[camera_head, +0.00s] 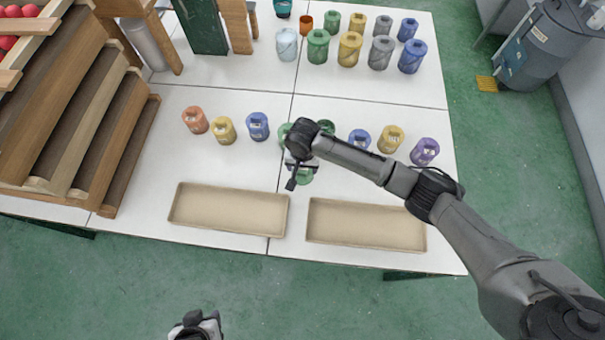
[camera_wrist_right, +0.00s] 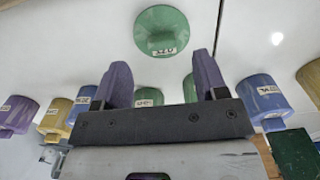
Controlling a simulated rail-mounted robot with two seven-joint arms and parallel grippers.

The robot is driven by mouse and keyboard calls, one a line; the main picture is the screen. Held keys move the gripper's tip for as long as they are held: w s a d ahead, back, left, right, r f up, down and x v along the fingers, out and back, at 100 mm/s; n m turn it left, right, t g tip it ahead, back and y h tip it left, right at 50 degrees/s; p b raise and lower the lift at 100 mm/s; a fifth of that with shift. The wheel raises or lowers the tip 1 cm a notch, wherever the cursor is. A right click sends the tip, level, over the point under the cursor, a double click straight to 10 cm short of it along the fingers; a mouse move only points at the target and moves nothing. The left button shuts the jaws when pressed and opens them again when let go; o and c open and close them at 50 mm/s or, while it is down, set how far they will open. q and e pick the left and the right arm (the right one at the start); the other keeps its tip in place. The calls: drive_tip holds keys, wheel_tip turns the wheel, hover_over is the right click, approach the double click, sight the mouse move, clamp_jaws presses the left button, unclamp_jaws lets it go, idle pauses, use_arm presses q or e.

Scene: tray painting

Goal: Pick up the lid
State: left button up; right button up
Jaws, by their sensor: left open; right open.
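A green round piece with a white label (camera_wrist_right: 162,30) stands on the table beyond my right fingertips in the right wrist view. In the head view it shows partly as green (camera_head: 306,175) under my right gripper (camera_head: 297,172); I cannot tell whether it is a lid alone or a lidded jar. My right gripper is open in the right wrist view (camera_wrist_right: 161,65), with nothing between its purple fingers near the tips. My left gripper (camera_head: 195,326) is low at the bottom edge of the head view, off the table; it is open and apart from everything.
A row of coloured jars, including blue (camera_head: 257,126) and purple (camera_head: 425,151), crosses the table, with larger jars (camera_head: 350,50) behind. Two beige trays (camera_head: 228,231) (camera_head: 365,241) lie along the front edge. A wooden stepped rack (camera_head: 130,150) stands left.

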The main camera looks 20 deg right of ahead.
sight(303, 172)
drive_tip(key=f, duration=0.1)
drive_tip(key=f+b, duration=0.1)
drive_tip(key=f, duration=0.2)
drive_tip(key=shift+w+d, duration=0.1)
drive_tip(key=shift+w, duration=0.15)
drive_tip(key=shift+f+b, duration=0.3)
drive_tip(key=shift+f, duration=0.3)
drive_tip(key=c, duration=1)
